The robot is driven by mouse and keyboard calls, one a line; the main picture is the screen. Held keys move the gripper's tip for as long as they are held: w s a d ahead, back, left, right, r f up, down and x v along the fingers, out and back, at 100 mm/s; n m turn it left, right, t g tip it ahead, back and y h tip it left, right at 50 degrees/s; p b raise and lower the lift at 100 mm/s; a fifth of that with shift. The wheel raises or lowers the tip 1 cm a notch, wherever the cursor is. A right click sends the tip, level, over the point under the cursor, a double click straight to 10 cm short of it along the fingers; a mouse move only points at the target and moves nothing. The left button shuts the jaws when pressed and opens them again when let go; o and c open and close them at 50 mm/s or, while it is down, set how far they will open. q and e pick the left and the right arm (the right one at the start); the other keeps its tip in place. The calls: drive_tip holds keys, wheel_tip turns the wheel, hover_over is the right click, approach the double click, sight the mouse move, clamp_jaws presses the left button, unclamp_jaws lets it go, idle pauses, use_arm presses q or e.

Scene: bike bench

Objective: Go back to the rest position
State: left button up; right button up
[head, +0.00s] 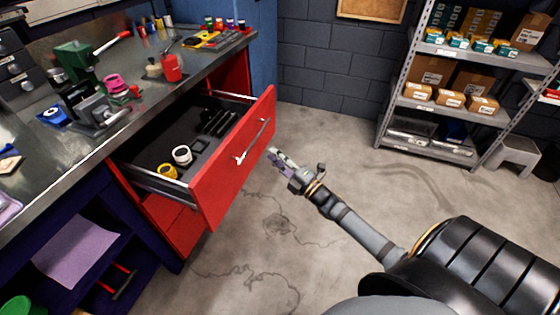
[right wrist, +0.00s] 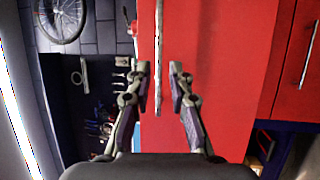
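My right gripper (head: 281,158) is in front of the red drawer (head: 240,165), a little apart from its face in the head view. In the right wrist view its two fingers (right wrist: 159,72) are spread apart with nothing between them. The drawer's metal handle (right wrist: 158,40) appears lined up with the gap between the fingers, beyond them. The drawer stands pulled out and holds a white roll (head: 182,155), a yellow roll (head: 167,171) and dark tools. My left gripper is not in view.
The workbench (head: 200,62) at the left carries a green vise, clamps, bottles and tools. A metal shelf (head: 408,60) with boxes stands at the back right, with a grey step stool (head: 517,152) beside it. The concrete floor (head: 335,150) between them is clear.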

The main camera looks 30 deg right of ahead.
drive_tip(key=shift+v, duration=1.1)
drive_tip(key=shift+f, duration=0.1)
drive_tip(key=s+d+f+m+g+h+p, duration=0.2)
drive_tip(key=s+f+m, duration=0.15)
drive_tip(key=f, duration=0.45)
drive_tip(key=s+d+f+m+g+h+p, duration=0.2)
drive_tip(key=s+d+f+m+g, duration=0.15)
drive_tip(key=f, duration=0.45)
drive_tip(key=s+d+f+m+g+h+p, duration=0.2)
drive_tip(key=f+m+p, duration=0.15)
drive_tip(key=f, duration=0.35)
drive_tip(key=s+a+f+m+g+p, duration=0.1)
drive_tip(key=s+a+f+m+g, duration=0.2)
drive_tip(key=s, duration=0.8)
drive_tip(key=s+a+f+m+g+p, duration=0.2)
drive_tip(key=s+a+f+m+g, duration=0.1)
drive_tip(key=s+f, duration=0.5)
drive_tip(key=s+a+f+m+g+p, duration=0.1)
drive_tip(key=s+a+f+m+g, duration=0.2)
drive_tip(key=s, duration=1.1)
wheel_tip(320, 180, down, 3)
drive_tip(key=shift+a+g, duration=0.2)
drive_tip(key=shift+g, duration=0.65)
